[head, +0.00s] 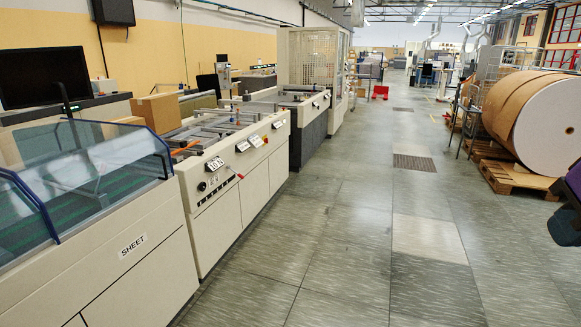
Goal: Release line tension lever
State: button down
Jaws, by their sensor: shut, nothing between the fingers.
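A long cream machine line (228,207) runs along the left side. On its sloped control panel a small red-tipped lever (239,175) sticks out towards the aisle. An orange handle (187,148) lies further in, near the panel's near end. I cannot tell which of these is the line tension lever. Small white label plates (214,163) are fixed along the panel, their text too small to read surely. My gripper's fingers are not visible; only a dark part, probably of my arm, shows at the right edge, well away from the machine.
A glass-covered unit marked SHEET (128,247) stands nearest on the left. A cardboard box (158,111) and a black monitor (45,77) are behind it. A big paper roll (545,122) lies on a wooden pallet (515,181) at right. The tiled aisle (335,235) between is clear.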

aim_at(241, 177)
jog(key=i+u, duration=0.1)
jog(key=i, duration=0.5)
jog(key=i+l, duration=0.1)
jog(key=i, duration=0.5)
jog(key=i+l+u, duration=0.15)
jog(key=i, duration=0.45)
jog(key=i+l+u, duration=0.15)
jog(key=i+u, duration=0.2)
jog(key=i+l+u, duration=0.3)
jog(key=i, duration=0.15)
jog(key=i+l+u, duration=0.35)
jog(key=i+j, duration=0.05)
jog(key=j, duration=0.05)
